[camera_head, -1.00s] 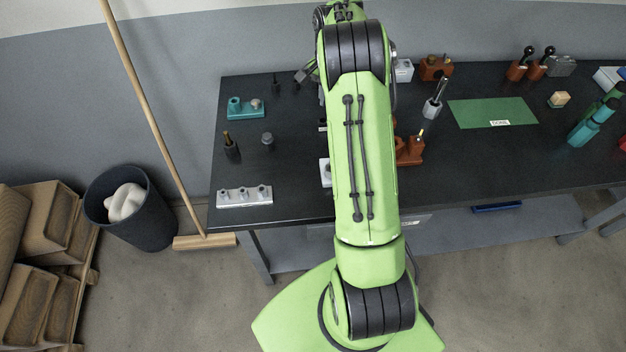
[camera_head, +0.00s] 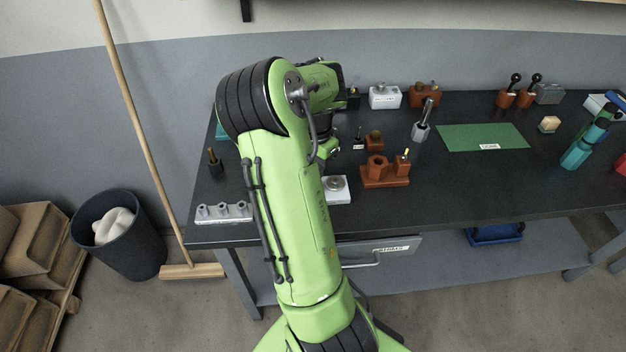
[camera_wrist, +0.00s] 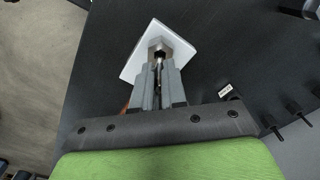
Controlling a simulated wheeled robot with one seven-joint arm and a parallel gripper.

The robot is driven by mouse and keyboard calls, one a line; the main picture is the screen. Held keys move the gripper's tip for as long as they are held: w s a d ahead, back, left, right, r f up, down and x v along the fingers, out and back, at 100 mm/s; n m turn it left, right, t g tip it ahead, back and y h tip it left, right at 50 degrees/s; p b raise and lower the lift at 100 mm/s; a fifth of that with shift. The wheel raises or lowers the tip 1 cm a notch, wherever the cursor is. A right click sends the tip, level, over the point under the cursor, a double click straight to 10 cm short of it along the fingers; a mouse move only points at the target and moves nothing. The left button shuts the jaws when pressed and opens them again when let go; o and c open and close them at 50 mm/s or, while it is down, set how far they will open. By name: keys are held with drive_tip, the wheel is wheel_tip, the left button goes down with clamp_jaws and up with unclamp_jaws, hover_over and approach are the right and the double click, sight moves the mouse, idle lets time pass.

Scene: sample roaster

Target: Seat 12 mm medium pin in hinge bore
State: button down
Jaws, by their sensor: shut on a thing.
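In the wrist view my gripper (camera_wrist: 159,72) is shut on a thin, dark, pin-like piece (camera_wrist: 158,66), seen only as a sliver between the grey fingers. The fingertips overlap a white square block (camera_wrist: 139,56) with a metal boss on top; I cannot tell whether they touch it. The head view shows this block (camera_head: 343,196) with a round metal top, at the bench front beside my arm. There my arm hides the gripper and the held piece. I cannot clearly make out the hinge bore or the pin's size.
A rust-brown fixture (camera_head: 378,183) with a brass-tipped post stands right of the white block. A silver strip with several studs (camera_head: 224,213) lies at the front left. A grey holder with a leaning tool (camera_head: 421,131) and a green mat (camera_head: 482,138) are farther right.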

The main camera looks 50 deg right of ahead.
drive_tip(key=shift+f, duration=1.25)
drive_tip(key=shift+f+b, duration=0.1)
drive_tip(key=shift+b, duration=0.2)
drive_tip(key=c, duration=1.2)
unclamp_jaws()
